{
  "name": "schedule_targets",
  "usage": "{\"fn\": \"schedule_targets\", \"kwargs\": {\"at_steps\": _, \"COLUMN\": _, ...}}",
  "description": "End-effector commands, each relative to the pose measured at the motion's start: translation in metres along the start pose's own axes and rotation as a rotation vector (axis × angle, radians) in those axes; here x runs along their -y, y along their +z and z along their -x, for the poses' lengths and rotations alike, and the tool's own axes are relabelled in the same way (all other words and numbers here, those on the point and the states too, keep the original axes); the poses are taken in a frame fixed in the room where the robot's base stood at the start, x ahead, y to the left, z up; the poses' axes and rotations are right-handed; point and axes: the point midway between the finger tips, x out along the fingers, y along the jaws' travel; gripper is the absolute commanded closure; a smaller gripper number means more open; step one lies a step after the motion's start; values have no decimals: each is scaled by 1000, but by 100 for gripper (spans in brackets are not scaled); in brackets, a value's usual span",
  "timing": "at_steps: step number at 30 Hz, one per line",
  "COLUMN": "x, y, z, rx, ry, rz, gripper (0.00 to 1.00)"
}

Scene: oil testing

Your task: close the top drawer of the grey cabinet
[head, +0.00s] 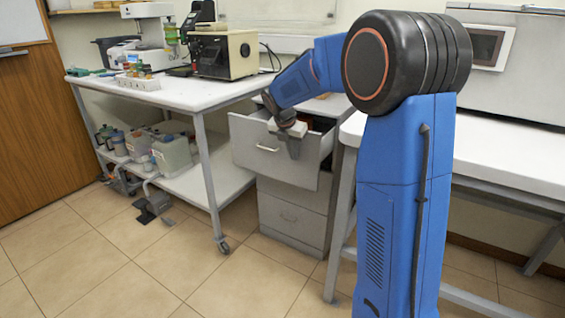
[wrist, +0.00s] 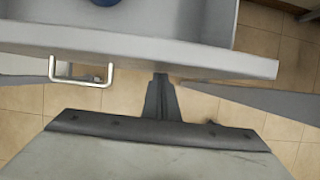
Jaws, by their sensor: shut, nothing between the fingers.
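The grey cabinet (head: 291,218) stands between two white tables. Its top drawer (head: 257,150) is pulled out, and the drawer below it is shut. In the wrist view the drawer's front panel (wrist: 190,54) runs across the upper part, with its metal handle (wrist: 82,82) at the left. My gripper (head: 294,150) is shut and empty, in front of the top drawer's front, right of the handle. In the wrist view its fingertips (wrist: 160,78) are at the lower edge of the front panel. I cannot tell whether they touch it.
The left white table (head: 170,97) holds lab devices and has containers on its lower shelf. Another white table (head: 500,165) stands at the right. The drawer holds a blue thing (wrist: 103,2), only partly seen.

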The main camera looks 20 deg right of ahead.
Motion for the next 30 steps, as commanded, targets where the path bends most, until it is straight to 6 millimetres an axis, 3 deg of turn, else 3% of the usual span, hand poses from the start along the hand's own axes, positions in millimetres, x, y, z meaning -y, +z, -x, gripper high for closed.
{"fn": "schedule_targets", "kwargs": {"at_steps": 6, "x": 0, "y": 58, "z": -24, "rx": 1, "ry": -1, "rz": -4, "gripper": 100}}
{"fn": "schedule_targets", "kwargs": {"at_steps": 15, "x": 0, "y": 122, "z": -49, "rx": 0, "ry": 0, "rz": -3, "gripper": 100}}
{"fn": "schedule_targets", "kwargs": {"at_steps": 22, "x": 0, "y": 150, "z": -60, "rx": 1, "ry": 1, "rz": 0, "gripper": 100}}
{"fn": "schedule_targets", "kwargs": {"at_steps": 30, "x": 0, "y": 161, "z": -64, "rx": 2, "ry": 2, "rz": 0, "gripper": 100}}
